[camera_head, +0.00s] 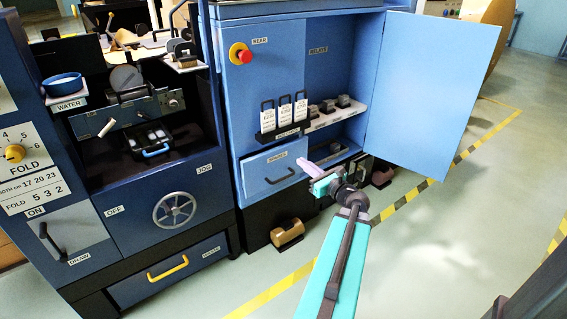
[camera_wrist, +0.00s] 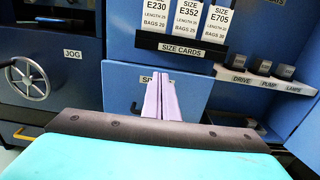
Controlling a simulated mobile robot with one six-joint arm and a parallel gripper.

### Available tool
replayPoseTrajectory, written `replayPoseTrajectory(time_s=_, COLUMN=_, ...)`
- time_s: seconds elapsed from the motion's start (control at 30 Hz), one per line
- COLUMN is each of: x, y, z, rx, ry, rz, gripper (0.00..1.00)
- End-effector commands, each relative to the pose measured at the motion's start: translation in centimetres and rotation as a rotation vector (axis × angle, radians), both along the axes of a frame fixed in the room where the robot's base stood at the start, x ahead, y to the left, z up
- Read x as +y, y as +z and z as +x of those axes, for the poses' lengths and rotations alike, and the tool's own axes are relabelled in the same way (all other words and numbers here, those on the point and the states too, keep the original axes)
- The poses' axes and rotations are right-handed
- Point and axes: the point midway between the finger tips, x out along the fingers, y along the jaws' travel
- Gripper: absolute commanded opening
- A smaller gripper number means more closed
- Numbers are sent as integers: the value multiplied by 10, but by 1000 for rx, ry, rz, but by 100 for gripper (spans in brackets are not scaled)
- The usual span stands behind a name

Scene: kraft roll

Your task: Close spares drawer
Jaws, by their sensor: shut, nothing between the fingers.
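The spares drawer (camera_head: 262,178) is a blue front low in the blue cabinet, with a small label and a dark bar handle. It seems to stand slightly proud of the cabinet, but how far is hard to tell. My gripper (camera_head: 307,168) has lilac fingers and is at the right side of the drawer front in the head view. In the wrist view, my gripper (camera_wrist: 166,94) is shut and empty, with its fingers pointing at the drawer (camera_wrist: 118,92) and covering part of its label. Whether the fingertips touch the front cannot be told.
A size cards rack (camera_head: 283,132) projects above the drawer. The open cabinet door (camera_head: 430,95) stands to the right, beside a shelf of dark blocks (camera_head: 328,107). A brown roll (camera_head: 287,232) lies low on a dark base. Yellow-black tape (camera_head: 390,208) marks the clear floor.

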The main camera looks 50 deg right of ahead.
Motion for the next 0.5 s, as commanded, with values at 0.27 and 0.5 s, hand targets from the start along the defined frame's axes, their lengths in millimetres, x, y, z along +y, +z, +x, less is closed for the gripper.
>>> replayPoseTrajectory(time_s=0.27, x=-3, y=-28, z=-7, rx=8, ry=-11, rz=13, gripper=0)
replayPoseTrajectory(time_s=0.5, x=-2, y=-27, z=-7, rx=8, ry=-10, rz=12, gripper=0)
